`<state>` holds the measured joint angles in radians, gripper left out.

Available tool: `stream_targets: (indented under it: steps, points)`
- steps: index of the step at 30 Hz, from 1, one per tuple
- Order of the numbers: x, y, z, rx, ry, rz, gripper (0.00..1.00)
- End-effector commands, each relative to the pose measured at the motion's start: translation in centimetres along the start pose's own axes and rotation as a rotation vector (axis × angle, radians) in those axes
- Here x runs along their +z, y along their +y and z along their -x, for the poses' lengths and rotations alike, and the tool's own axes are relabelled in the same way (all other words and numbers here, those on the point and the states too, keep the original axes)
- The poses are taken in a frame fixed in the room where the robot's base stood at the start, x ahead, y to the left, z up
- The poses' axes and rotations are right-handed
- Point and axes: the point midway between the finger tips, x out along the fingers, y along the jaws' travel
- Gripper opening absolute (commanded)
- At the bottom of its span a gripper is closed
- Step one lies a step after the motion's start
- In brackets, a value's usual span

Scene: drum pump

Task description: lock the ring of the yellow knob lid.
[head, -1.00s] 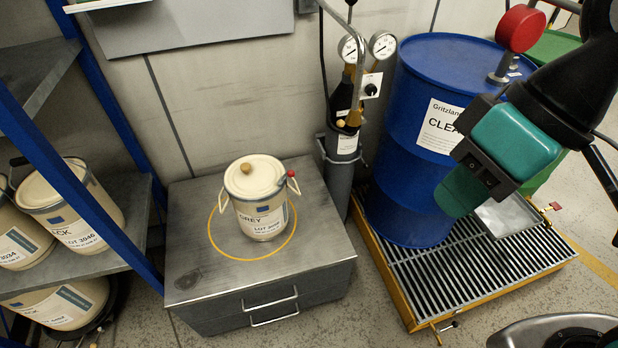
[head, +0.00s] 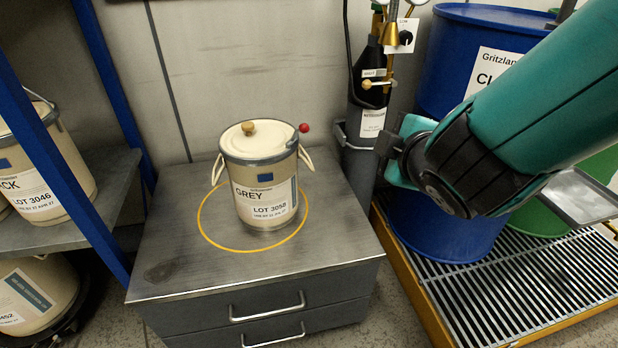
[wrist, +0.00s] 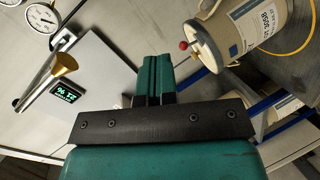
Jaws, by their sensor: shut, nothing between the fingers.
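A cream can labelled GREY (head: 260,180) stands upright on a grey drawer cabinet (head: 165,275), inside a yellow circle. Its cream lid (head: 270,140) bears a yellow-brown knob (head: 248,128). A metal ring (head: 235,158) runs around the lid's rim, and a lever with a red ball end (head: 304,128) sticks out at the right. In the wrist view the can (wrist: 250,25) and its red ball (wrist: 183,45) show at upper right. My gripper (wrist: 154,80) is shut and empty, to the right of the can and apart from it. Its fingertips are hidden in the head view.
A gas bottle (head: 368,115) with a valve and hose stands behind the cabinet's right side. A blue drum (head: 440,225) stands on a yellow-edged grating (head: 520,300) at right. Shelves with more cans (head: 50,165) are at left. The cabinet top around the can is mostly clear.

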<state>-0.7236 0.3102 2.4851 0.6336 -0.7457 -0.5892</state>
Motion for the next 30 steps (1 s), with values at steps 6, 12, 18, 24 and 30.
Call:
stream_targets:
  steps: [6, 12, 18, 24, 30]
  points:
    - [-3.1, -5.9, -2.4, 0.174, 0.213, 0.353, 0.00]
    - [-4.6, -6.7, -2.3, 0.228, 0.282, 0.456, 0.00]
    - [-4.7, -6.5, -2.2, 0.229, 0.283, 0.456, 0.00]
    - [-4.9, -6.2, -2.7, 0.228, 0.281, 0.453, 0.00]
    - [-5.9, -5.3, -5.4, 0.227, 0.278, 0.451, 0.00]
